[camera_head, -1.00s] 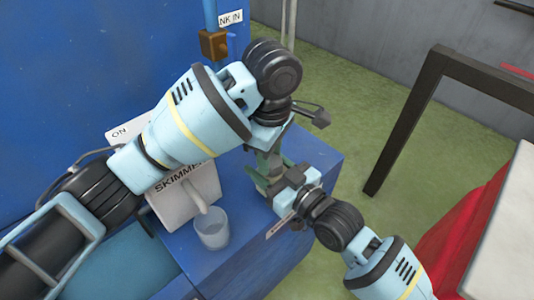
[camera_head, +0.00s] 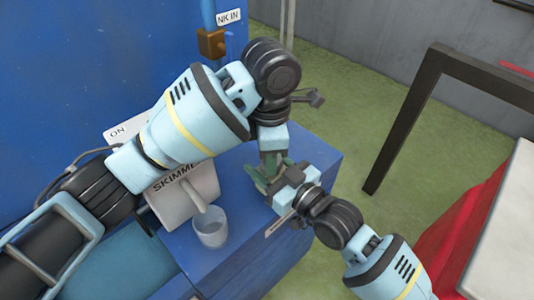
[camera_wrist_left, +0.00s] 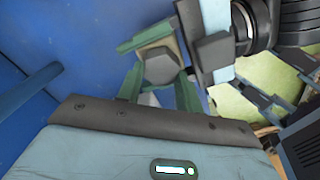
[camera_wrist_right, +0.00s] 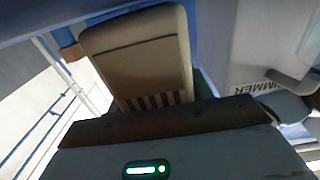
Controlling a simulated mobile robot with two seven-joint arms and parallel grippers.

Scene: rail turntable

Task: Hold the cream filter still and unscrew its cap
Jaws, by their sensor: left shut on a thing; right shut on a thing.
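My left gripper (camera_head: 266,176) reaches down from above over the blue box's right end. In the left wrist view its green fingers are shut on a grey-brown six-sided cap (camera_wrist_left: 160,66), seen end-on. My right gripper (camera_head: 285,186) comes in from the lower right, close beside and below the left one. In the right wrist view a cream filter (camera_wrist_right: 137,50), rounded with dark ribs, sits right in front of the palm, and the right gripper is shut on it. In the head view the grippers hide nearly all of the filter and cap.
A clear cup (camera_head: 211,227) stands under the spout of the SKIMMER panel (camera_head: 172,208). The blue wall (camera_head: 80,60) rises behind, with a brass pipe fitting (camera_head: 211,43). A dark frame (camera_head: 405,125) and a red-draped table (camera_head: 465,235) stand right. Green floor lies between.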

